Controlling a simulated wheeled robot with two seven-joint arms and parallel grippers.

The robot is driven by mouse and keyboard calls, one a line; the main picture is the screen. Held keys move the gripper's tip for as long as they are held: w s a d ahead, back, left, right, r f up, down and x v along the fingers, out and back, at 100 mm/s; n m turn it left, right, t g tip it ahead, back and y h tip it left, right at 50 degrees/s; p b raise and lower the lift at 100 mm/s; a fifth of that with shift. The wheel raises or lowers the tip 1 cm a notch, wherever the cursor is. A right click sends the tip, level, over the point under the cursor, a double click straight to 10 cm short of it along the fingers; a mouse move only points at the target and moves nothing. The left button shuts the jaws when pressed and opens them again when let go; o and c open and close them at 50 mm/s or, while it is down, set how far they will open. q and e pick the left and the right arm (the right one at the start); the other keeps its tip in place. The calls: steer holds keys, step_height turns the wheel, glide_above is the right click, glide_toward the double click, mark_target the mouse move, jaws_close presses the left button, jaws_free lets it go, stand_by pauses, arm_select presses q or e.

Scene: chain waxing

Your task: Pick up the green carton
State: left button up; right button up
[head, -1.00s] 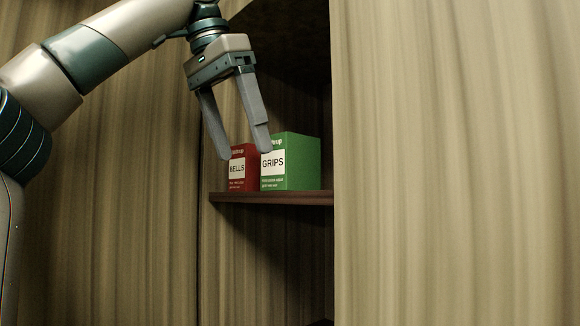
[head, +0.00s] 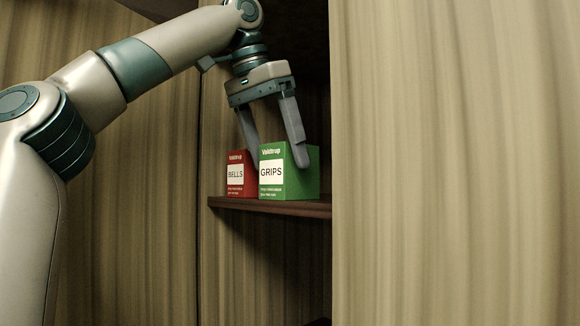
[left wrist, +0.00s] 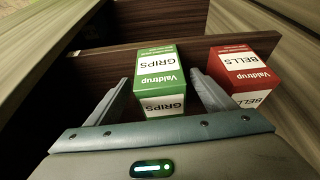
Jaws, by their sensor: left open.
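The green carton (head: 272,187), labelled GRIPS, stands upright on a brown shelf (head: 270,206) inside a cabinet. My left gripper (head: 279,166) points down over it, open. One finger comes down at the gap between the green carton and the red one, its tip hidden behind the green carton; the other overlaps the carton's right side. In the left wrist view the green carton (left wrist: 160,78) lies between the two open fingers, with no clear grip on it. My right gripper is not in view.
A red carton (head: 236,188), labelled BELLS, stands just left of the green one; it also shows in the left wrist view (left wrist: 243,74). A large wooden panel (head: 450,160) closes off the right side close to the green carton. The space below the shelf is open.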

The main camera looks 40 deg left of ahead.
arm_select(q)
steer(key=shift+s, duration=0.1)
steer(key=shift+w+r+p, duration=0.1)
steer(key=shift+w+p, duration=0.25)
steer(key=shift+w, duration=0.2)
steer(key=shift+w+r+p, duration=0.1)
steer(key=shift+w+p, duration=0.55)
steer(key=shift+w, duration=0.45)
steer(key=shift+x, duration=1.1)
steer(key=shift+w+d+f, duration=0.15)
steer(key=shift+w+f, duration=0.1)
steer(key=shift+w, duration=0.1)
steer(key=shift+s+f+p, duration=0.1)
steer(key=shift+f+p, duration=0.2)
steer(key=shift+f, duration=0.05)
steer(key=c, duration=1.3)
